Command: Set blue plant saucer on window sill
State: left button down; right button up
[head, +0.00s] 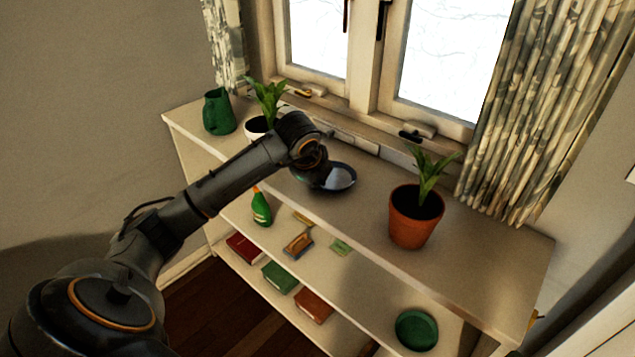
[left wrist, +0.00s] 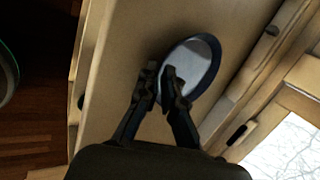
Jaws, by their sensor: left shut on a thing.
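The blue plant saucer (head: 340,177) is at the middle of the shelf unit's top, below the window. In the left wrist view the saucer (left wrist: 205,58) shows a dark blue rim and a pale inside. My left gripper (head: 318,175) is shut on the saucer's near rim, and its fingers (left wrist: 160,85) straddle that rim in the left wrist view. Whether the saucer rests on the surface or hangs just above it I cannot tell. The window sill (head: 365,128) runs behind the unit's top. My right gripper is not in view.
A terracotta pot with a plant (head: 415,220) stands right of the saucer. A white pot with a plant (head: 257,125) and a green jug (head: 218,112) stand at the left. Lower shelves hold a green spray bottle (head: 261,208), books (head: 280,277) and a green saucer (head: 416,330). A curtain (head: 540,100) hangs at the right.

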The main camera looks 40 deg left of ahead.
pick_arm(q)
jog(key=shift+f, duration=0.35)
jog(key=c, duration=1.8)
grip_release()
jog(key=v, duration=1.2)
jog(key=shift+b, duration=0.3)
